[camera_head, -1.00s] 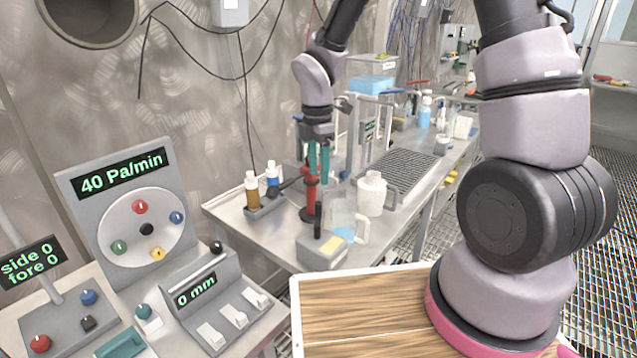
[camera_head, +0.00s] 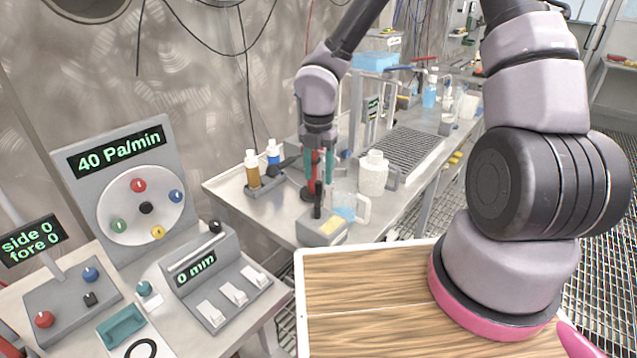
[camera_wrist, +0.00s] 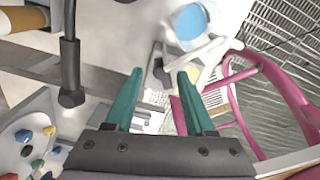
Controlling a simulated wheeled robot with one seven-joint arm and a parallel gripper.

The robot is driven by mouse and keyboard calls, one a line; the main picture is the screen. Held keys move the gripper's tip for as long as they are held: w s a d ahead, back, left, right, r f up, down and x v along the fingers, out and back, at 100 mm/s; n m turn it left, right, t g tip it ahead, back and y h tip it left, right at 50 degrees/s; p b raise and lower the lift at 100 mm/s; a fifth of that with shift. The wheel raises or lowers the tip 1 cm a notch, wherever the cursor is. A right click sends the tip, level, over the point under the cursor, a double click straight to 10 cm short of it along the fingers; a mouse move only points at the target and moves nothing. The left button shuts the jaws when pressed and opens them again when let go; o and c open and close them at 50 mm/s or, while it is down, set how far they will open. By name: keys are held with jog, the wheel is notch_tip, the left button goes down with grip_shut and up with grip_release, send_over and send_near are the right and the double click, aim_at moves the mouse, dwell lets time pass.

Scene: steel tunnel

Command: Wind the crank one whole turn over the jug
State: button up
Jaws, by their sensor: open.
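A clear jug (camera_head: 345,206) with blue liquid stands on the steel bench; its blue top and pale handle show in the wrist view (camera_wrist: 192,22). A red post (camera_head: 311,186) on a dark base stands left of the jug, partly hidden by my gripper. A dark bar with a thick end (camera_wrist: 71,60), which looks like the crank, shows at the left of the wrist view; its joint to the post is not clear. My gripper (camera_head: 320,178) has teal fingers, spread and empty, which also show in the wrist view (camera_wrist: 160,74). It is above the bench, apart from the bar.
A grey box (camera_head: 322,230) with an upright black lever stands in front of the jug. A control console (camera_head: 195,262) fills the near left.

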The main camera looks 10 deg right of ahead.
aim_at(321, 182)
jog(key=shift+f, duration=1.7)
grip_shut()
jog(key=shift+s+d+m, duration=0.1)
jog(key=shift+d+m, duration=0.2)
jog(key=shift+m, duration=0.4)
grip_release()
